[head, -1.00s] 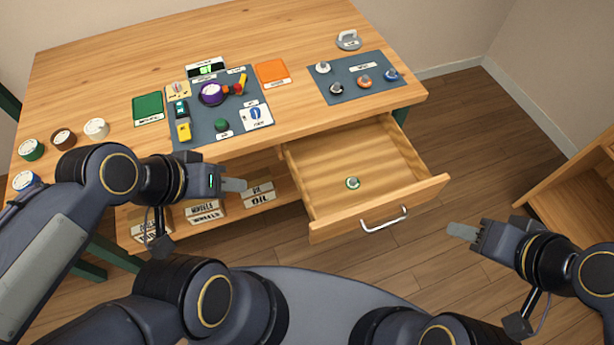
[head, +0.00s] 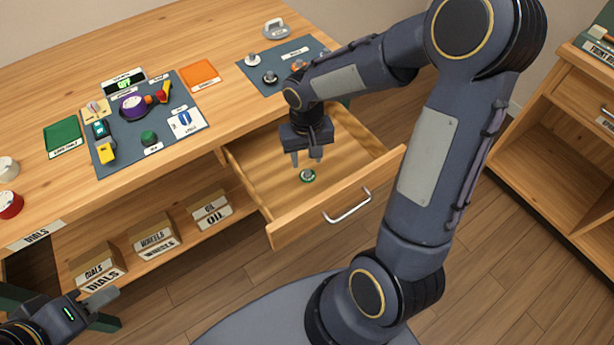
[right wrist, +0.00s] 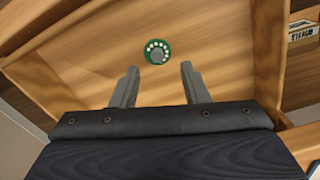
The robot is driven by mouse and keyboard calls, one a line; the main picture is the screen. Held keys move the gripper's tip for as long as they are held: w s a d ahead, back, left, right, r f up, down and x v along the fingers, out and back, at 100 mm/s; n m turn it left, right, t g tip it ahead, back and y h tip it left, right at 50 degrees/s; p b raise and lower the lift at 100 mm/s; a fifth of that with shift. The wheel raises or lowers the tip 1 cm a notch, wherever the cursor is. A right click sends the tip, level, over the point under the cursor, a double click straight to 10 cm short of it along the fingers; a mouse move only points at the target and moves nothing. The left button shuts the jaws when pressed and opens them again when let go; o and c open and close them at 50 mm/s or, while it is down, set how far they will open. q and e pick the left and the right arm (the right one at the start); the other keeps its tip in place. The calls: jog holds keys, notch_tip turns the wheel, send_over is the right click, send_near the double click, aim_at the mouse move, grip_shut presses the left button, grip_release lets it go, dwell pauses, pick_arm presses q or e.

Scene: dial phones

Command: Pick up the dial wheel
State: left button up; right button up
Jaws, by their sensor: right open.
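The dial wheel (head: 308,176) is a small round green piece with a ring of pale spots and a grey centre. It lies alone on the floor of the open drawer (head: 262,185). It also shows in the right wrist view (right wrist: 157,51), beyond the fingertips and roughly between their lines. My right gripper (head: 306,161) points down over the drawer, open and empty, just above and behind the wheel. Its two fingers also show in the right wrist view (right wrist: 160,72). My left gripper (head: 110,300) is at the lower left, away from the drawer; its jaw state is unclear.
The drawer front with its handle (head: 347,206) and the side walls surround the wheel. Above is the table with a dark mat (head: 172,148) of phone parts and a second mat (head: 258,82). Labelled boxes (head: 155,240) sit on the shelf below. A wooden cabinet (head: 545,150) stands at right.

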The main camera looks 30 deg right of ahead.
aim_at(308, 172)
jog(key=f, duration=0.6)
jog(key=shift+w+d+f+b, duration=0.25)
jog(key=shift+f+b, duration=0.05)
jog(key=shift+b, duration=0.1)
grip_shut()
